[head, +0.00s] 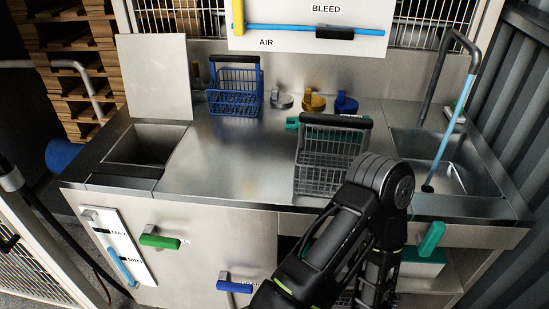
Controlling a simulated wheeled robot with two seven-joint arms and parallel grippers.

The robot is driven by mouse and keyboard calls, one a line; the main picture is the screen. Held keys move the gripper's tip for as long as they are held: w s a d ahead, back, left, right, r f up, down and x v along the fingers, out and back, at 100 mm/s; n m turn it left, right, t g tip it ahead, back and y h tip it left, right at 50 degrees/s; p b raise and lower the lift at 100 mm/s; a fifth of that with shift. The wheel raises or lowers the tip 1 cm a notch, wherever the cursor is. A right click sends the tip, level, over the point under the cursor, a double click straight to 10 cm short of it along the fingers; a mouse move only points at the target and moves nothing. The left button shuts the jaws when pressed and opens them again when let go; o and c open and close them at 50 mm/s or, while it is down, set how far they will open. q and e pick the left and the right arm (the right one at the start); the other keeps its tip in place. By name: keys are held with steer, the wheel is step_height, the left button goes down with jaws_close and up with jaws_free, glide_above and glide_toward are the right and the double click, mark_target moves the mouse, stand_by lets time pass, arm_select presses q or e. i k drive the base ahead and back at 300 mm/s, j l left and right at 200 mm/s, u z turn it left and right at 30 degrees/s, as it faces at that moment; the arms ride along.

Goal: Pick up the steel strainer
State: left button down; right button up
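A grey wire basket with a black bar handle (325,172) stands on the steel counter, right of the middle. It looks like the steel strainer. My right arm rises from the bottom of the picture in front of the counter and bends just in front of the basket's lower right. The arm covers a little of that corner. My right gripper is hidden or out of the picture, so its fingers do not show. My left arm and gripper are not in view.
A blue wire basket (234,98) stands at the back. Silver, yellow and blue knobs (314,101) line the rear. A lidded opening (148,144) is left, a sink (436,166) with a tap right. Coloured handles stick out in front. The counter's middle is clear.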

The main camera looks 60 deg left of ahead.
mark_target(324, 170)
steer(key=u, duration=1.7)
